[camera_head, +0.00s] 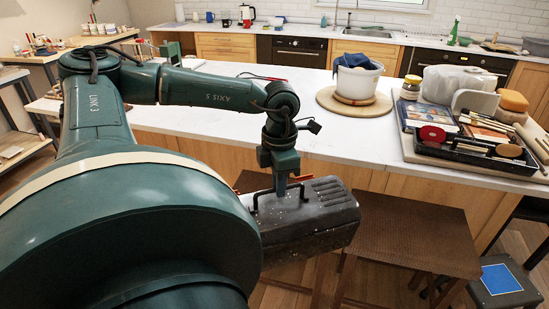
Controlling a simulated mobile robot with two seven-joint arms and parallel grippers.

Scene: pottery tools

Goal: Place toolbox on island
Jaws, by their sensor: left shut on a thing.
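The toolbox (318,213) is dark grey with light specks, ribs on its lid, a black handle and an orange part at its upper edge. My left gripper (283,198) is at the handle, pointing down, shut on the toolbox. The toolbox hangs in front of the island (225,95), in front of its wooden side and lower than its white top. Whether it touches the brown stool behind it cannot be told. The fingertips are partly hidden by the handle. My right gripper is not in view.
On the island, a white bucket (358,82) with a blue cloth stands on a round board (326,100). A black tool tray (465,150), a clay block and sponge crowd the right end. The white top's middle is clear. A brown stool (410,235) stands below.

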